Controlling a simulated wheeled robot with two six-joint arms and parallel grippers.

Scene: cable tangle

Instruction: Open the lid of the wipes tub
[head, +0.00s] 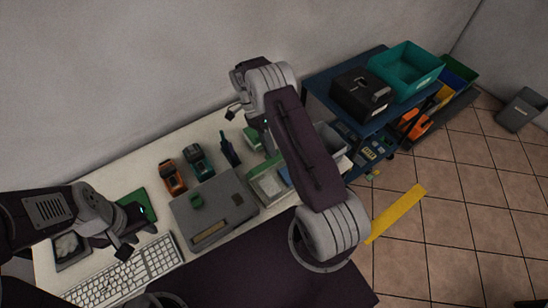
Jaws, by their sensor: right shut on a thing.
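I cannot identify the wipes tub for certain. A green and white container (251,138) stands at the back of the white table, partly hidden by my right arm. A pale green-edged box (268,186) lies nearer, also partly covered by that arm. My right gripper (238,112) is at the table's back edge, close to the green and white container. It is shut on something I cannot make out. My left gripper (132,232) is open and empty above the left part of the table, by a green block (137,204).
A grey case (213,207) lies mid-table, with an orange toy car (173,176), a teal one (199,162) and a dark blue bottle (230,151) behind it. A keyboard (125,272) lies at the front left. A blue cart (330,92) with bins stands at the right.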

